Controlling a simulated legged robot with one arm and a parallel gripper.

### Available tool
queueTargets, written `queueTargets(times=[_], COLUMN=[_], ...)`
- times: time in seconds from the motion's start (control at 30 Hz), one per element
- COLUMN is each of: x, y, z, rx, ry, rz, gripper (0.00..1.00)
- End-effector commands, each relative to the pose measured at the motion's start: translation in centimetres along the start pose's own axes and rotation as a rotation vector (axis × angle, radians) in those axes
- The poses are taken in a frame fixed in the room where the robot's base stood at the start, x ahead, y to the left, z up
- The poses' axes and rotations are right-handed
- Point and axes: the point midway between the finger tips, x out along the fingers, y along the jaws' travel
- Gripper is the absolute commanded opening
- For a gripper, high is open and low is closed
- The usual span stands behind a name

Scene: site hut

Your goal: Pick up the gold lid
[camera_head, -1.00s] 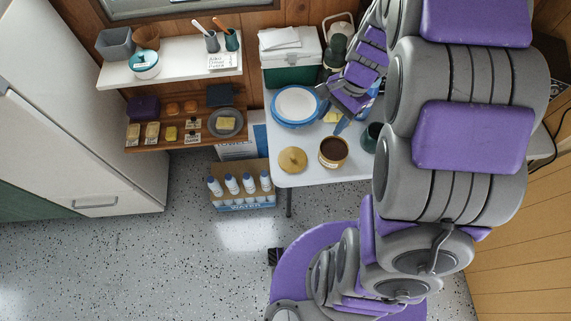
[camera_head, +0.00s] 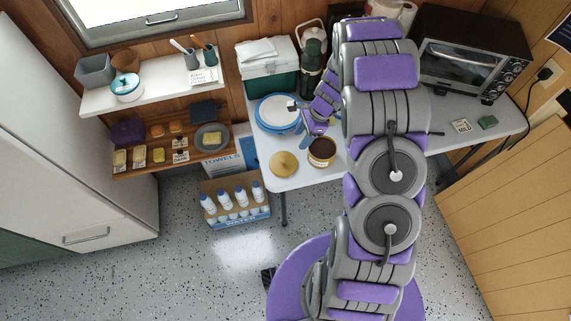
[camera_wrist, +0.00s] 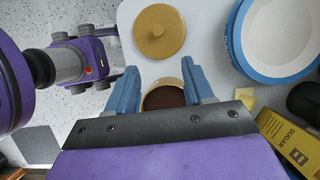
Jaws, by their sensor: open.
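The gold lid (camera_head: 284,164) is a flat round disc with a small knob. It lies on the white table (camera_head: 268,146) near its front left edge. It also shows at the top of the wrist view (camera_wrist: 159,31), beyond my fingertips. A gold-rimmed canister (camera_head: 321,152) with dark brown contents stands open just right of the lid. My gripper (camera_wrist: 155,82) is open, with its two blue fingers apart and nothing between them but the view of the canister below. In the head view my gripper is over the table, behind the canister, and its fingertips are hard to make out.
A blue-rimmed plate (camera_head: 279,114) lies behind the lid. In the wrist view a yellow sugar box (camera_wrist: 290,142) is at the lower right. A toaster oven (camera_head: 474,60) stands at the back right. Water bottles in a carton (camera_head: 238,212) stand on the floor below.

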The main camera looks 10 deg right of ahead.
Motion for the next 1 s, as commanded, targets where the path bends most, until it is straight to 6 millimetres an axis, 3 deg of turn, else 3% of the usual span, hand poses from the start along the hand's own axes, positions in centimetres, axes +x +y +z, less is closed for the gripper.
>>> queueTargets(times=[0.1,0.3,0.67,1.0], x=[2.8,6.2,8.3,12.9], y=[0.1,0.1,0.1,0.1], z=[0.4,0.2,-0.2,0.2], rx=[-0.003,-0.004,-0.004,-0.004], ry=[0.002,0.002,-0.003,0.005], rz=[0.005,0.003,0.001,0.000], gripper=[0.52,0.52,0.52,0.52])
